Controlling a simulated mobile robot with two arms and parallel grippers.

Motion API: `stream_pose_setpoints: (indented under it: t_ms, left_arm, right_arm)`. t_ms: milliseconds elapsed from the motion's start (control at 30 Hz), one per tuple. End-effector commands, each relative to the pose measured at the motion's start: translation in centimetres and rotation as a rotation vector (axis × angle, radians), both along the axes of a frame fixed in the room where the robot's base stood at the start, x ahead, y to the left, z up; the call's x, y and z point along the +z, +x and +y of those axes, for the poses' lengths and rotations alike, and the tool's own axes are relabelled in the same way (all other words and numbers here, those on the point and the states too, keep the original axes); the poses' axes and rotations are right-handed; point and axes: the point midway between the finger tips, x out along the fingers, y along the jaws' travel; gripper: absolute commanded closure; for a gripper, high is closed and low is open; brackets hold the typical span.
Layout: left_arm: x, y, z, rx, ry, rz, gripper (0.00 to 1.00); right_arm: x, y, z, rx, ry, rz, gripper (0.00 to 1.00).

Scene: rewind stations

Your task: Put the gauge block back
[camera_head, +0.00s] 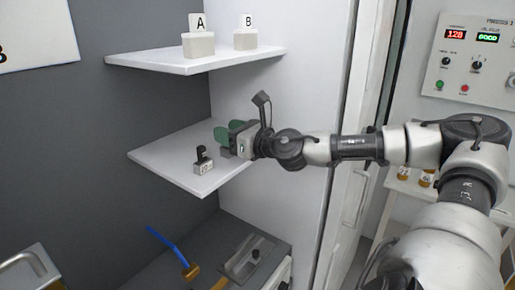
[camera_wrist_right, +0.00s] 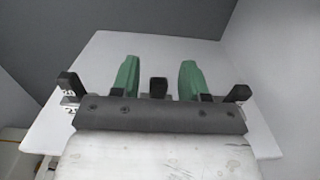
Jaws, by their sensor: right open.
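A small grey metal block with a label and a black upright handle, which looks like the gauge block (camera_head: 204,167), stands on the front part of the middle shelf (camera_head: 160,157). My right gripper (camera_head: 222,138) is over the same shelf, behind and to the right of the block in the head view. In that view the labelled block (camera_wrist_right: 71,101) shows partly at the left, outside the fingers and partly hidden by the gripper body. My left gripper is not in view.
The upper shelf (camera_head: 150,59) carries two pale blocks marked A (camera_head: 198,45) and B (camera_head: 245,39). A control panel (camera_head: 470,60) hangs at the right.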

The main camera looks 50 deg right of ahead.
Motion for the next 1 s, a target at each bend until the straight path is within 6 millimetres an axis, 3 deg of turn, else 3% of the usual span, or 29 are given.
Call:
stream_pose_setpoints:
  t_ms: [33, 500, 700, 1000]
  left_arm:
    - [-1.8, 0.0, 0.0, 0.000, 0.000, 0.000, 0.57]
    - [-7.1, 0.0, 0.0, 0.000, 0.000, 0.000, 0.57]
    - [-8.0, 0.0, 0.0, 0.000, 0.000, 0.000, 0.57]
    - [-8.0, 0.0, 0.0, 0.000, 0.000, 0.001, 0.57]
  right_arm:
    - [-0.8, -0.7, -0.1, -0.003, -0.009, -0.002, 0.56]
    - [-0.4, -8.1, -0.7, -0.005, -0.001, -0.004, 0.56]
    - [-0.2, -9.8, -0.8, -0.002, 0.001, -0.001, 0.56]
    - [-0.1, -10.2, -0.9, -0.002, 0.002, 0.001, 0.56]
